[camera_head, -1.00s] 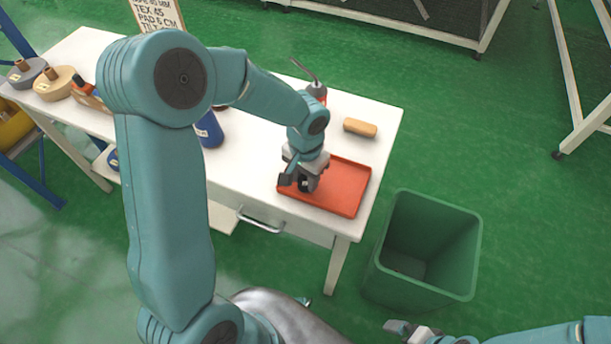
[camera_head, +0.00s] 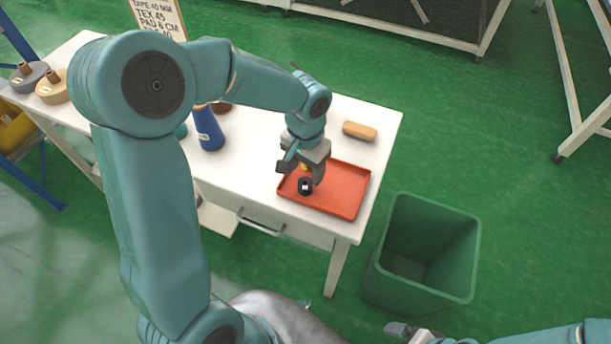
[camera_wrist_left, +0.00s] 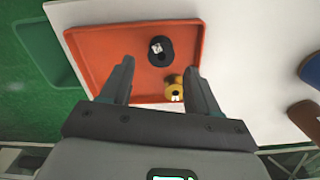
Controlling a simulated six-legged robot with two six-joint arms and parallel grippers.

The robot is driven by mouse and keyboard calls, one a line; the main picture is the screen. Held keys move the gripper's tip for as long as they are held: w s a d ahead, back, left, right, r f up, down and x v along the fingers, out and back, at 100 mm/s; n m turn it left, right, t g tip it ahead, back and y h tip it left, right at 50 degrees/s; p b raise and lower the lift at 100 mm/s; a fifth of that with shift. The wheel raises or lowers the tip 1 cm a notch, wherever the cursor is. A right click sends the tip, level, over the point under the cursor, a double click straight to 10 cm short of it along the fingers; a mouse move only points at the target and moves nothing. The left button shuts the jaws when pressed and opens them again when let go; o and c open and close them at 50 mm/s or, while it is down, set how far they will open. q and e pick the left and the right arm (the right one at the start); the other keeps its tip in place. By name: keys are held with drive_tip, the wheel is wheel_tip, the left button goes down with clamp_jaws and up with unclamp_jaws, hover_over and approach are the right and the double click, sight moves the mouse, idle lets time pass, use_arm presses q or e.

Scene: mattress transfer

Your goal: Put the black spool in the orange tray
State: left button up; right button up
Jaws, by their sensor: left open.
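The black spool (camera_head: 305,186) lies in the orange tray (camera_head: 345,192) on the white table. In the left wrist view the black spool (camera_wrist_left: 160,52) is inside the orange tray (camera_wrist_left: 100,58), beyond the fingertips and apart from them. A yellow spool (camera_head: 304,167) is also in the tray; in the wrist view it (camera_wrist_left: 176,90) shows between the fingers, nearer to me. My left gripper (camera_head: 303,171) is open over the tray's left part, with nothing held between its fingers (camera_wrist_left: 160,75). My right gripper (camera_head: 408,331) is at the bottom edge, and its jaws are too small to judge.
A blue cone spool (camera_head: 209,130) stands left of the tray. A tan block (camera_head: 360,130) lies behind the tray. Grey (camera_head: 30,77) and tan (camera_head: 54,86) spools sit at the table's far left. A green bin (camera_head: 425,245) stands on the floor at right.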

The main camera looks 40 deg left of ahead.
use_arm(q)
wheel_tip(320, 180, up, 7)
drive_tip(key=shift+f, duration=0.1)
idle(0.7)
